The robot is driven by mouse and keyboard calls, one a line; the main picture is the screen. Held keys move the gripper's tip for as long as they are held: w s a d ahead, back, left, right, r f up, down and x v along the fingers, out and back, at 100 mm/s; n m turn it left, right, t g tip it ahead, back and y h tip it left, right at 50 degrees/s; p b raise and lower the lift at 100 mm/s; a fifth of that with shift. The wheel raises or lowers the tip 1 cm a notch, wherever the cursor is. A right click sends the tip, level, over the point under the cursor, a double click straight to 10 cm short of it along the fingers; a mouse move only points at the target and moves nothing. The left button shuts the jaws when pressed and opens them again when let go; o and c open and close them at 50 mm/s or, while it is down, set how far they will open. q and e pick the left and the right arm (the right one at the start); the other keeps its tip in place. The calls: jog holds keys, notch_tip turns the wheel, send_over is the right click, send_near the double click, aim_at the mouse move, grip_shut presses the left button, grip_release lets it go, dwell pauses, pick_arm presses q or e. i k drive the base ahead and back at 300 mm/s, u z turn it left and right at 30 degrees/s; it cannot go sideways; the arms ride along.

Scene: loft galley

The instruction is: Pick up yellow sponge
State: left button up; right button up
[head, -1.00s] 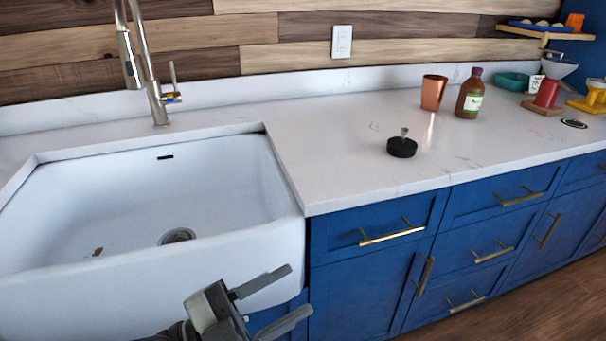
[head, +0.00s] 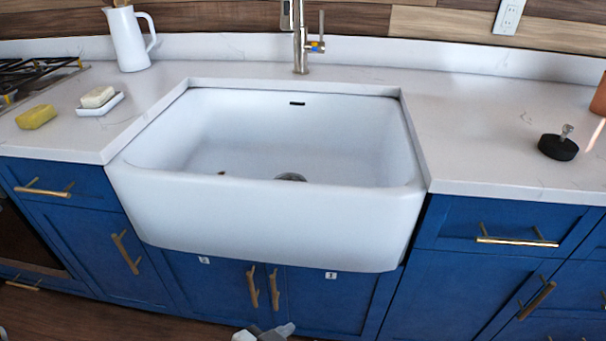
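A yellow sponge (head: 36,117) lies flat on the white counter at the far left of the head view, left of the sink and near the counter's front edge.
A white dish (head: 98,108) with a pale bar (head: 98,96) stands right of the sponge. A white pitcher (head: 127,40) and a stove (head: 35,72) are behind. The sink (head: 265,208) fills the middle. A black stopper (head: 558,147) stands on the right counter.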

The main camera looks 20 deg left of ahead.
aim_at(37, 116)
jog(key=u, duration=2.2)
